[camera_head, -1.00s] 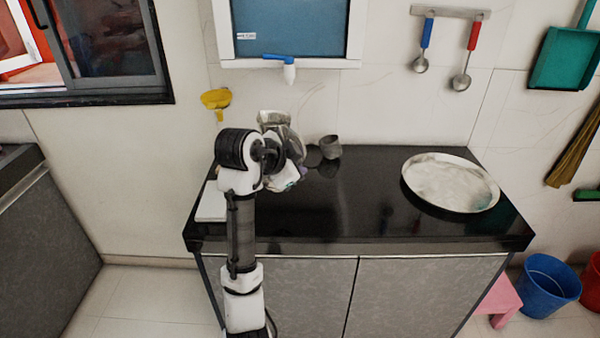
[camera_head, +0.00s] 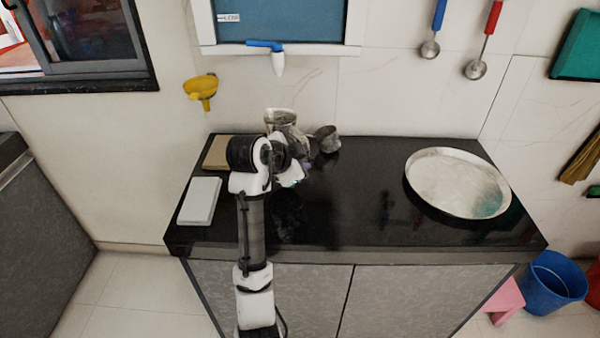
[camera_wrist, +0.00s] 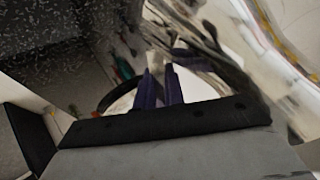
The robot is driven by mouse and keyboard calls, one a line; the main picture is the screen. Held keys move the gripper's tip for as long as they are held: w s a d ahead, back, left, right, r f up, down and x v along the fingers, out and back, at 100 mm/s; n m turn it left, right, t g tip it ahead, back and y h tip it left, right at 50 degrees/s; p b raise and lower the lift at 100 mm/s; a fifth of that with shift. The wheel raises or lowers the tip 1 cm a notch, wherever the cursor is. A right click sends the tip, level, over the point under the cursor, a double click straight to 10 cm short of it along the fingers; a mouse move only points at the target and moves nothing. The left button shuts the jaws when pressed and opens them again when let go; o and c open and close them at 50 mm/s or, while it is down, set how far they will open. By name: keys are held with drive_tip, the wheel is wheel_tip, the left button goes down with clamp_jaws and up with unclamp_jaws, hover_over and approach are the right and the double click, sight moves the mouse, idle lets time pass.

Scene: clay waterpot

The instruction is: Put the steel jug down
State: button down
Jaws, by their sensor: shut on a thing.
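The steel jug (camera_head: 281,117) is at the back left of the black counter (camera_head: 365,215), with its upper part showing behind my arm. Its shiny curved wall (camera_wrist: 215,45) fills the upper right of the wrist view. My gripper (camera_wrist: 162,90) has purple fingers shut on the jug, seemingly at its handle; the exact grip is unclear. In the head view my wrist hides the fingers and the jug's lower part, so I cannot tell whether its base touches the counter.
A small grey cup (camera_head: 327,139) stands just right of the jug. A large round steel tray (camera_head: 412,187) lies at the right. A white slab (camera_head: 199,201) and a brown board (camera_head: 216,153) lie at the left. The middle front counter is clear. A tap (camera_head: 278,62) hangs above.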

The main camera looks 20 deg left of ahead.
drive_tip(key=shift+f, duration=1.85)
drive_tip(key=c, duration=1.5)
unclamp_jaws()
